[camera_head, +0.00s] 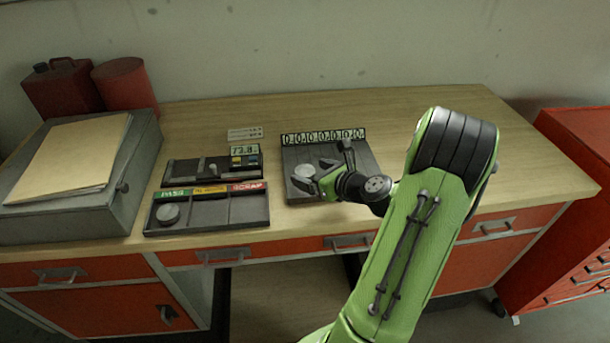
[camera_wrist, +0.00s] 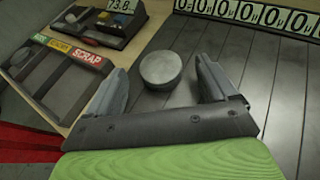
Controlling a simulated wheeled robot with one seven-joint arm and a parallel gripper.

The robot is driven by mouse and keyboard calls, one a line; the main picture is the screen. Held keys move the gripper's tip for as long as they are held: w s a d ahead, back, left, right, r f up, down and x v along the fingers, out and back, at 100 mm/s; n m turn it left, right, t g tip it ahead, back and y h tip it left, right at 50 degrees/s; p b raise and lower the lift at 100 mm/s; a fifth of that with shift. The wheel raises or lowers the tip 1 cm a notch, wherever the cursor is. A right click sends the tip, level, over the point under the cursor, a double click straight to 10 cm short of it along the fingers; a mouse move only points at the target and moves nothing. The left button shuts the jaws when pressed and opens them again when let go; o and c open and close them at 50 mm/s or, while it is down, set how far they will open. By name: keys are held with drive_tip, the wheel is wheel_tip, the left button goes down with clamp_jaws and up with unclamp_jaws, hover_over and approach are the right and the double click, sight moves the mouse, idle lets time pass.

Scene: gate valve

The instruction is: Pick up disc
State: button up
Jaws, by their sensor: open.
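A round grey disc (camera_wrist: 161,69) lies on the dark grooved tray (camera_wrist: 245,70) in the wrist view. In the head view the disc (camera_head: 304,171) shows at the left part of the tray, close to my gripper. My gripper (camera_wrist: 162,80) is open, with one finger to each side of the disc in the picture. The fingers appear apart from it, and the gap in height is hard to judge. In the head view my gripper (camera_head: 314,176) is over the tray's front left area, partly hiding it.
A sorting tray (camera_head: 238,211) with coloured labels, one reading SCRAP, holds another disc (camera_head: 168,213) in its left compartment. Behind it stands a gauge (camera_head: 208,170) with a display reading 73.8. A grey box (camera_head: 128,185) with a folder, a red can (camera_head: 65,88) and a red cylinder (camera_head: 125,82) are at left.

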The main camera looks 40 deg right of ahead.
drive_tip(key=shift+x, duration=1.05)
drive_tip(key=shift+s, duration=0.1)
